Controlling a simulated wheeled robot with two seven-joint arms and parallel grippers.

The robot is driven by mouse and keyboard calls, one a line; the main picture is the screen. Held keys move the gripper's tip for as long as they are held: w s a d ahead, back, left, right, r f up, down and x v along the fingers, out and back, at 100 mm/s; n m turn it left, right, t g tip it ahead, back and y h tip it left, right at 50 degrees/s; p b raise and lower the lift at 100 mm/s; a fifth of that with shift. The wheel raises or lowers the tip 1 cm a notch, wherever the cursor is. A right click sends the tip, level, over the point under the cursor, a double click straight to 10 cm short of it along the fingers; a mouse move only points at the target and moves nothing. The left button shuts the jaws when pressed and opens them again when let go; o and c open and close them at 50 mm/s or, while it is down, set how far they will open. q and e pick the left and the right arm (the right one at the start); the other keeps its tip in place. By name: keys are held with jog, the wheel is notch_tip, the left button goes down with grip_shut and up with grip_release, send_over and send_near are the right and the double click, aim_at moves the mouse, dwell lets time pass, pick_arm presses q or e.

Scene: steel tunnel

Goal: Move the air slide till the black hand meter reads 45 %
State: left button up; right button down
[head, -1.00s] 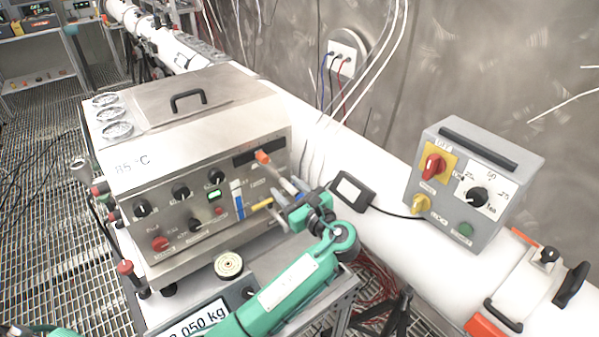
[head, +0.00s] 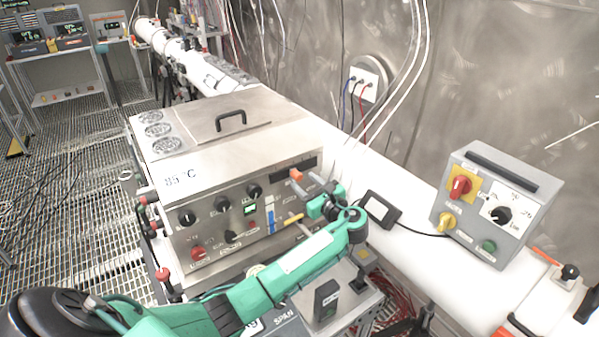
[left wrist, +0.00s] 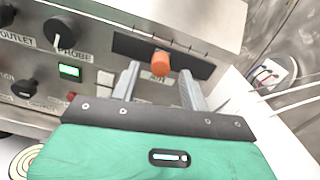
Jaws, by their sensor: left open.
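The air slide is an orange knob (head: 297,174) on a dark slot in the upper right front of the steel box (head: 170,190). My left gripper (head: 308,182) is open in front of it. In the left wrist view the orange knob (left wrist: 161,63) shows between the tips of the two open fingers (left wrist: 160,74). I cannot tell whether either finger touches it. The black hand meter (head: 380,209) lies on the white pipe, right of the gripper. Its pale screen is too small to read. My right gripper is not in view.
A grey control box (head: 495,205) with red, yellow and black knobs stands on the white pipe (head: 420,265) at right. A yellow lever (head: 293,219) and a blue-marked strip sit below the slide. A wall socket (head: 366,84) with cables is behind.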

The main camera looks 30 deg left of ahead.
aim_at(300, 178)
pick_arm(q)
jog(key=x, duration=0.2)
jog(key=shift+w+a+r+p, duration=0.1)
jog(key=shift+w+a+p, duration=0.05)
jog(key=shift+a+p, duration=0.2)
jog(key=shift+w+a, duration=0.15)
jog(key=shift+a, duration=0.1)
jog(key=shift+w+a, duration=0.1)
jog(key=shift+a, duration=0.2)
grip_shut()
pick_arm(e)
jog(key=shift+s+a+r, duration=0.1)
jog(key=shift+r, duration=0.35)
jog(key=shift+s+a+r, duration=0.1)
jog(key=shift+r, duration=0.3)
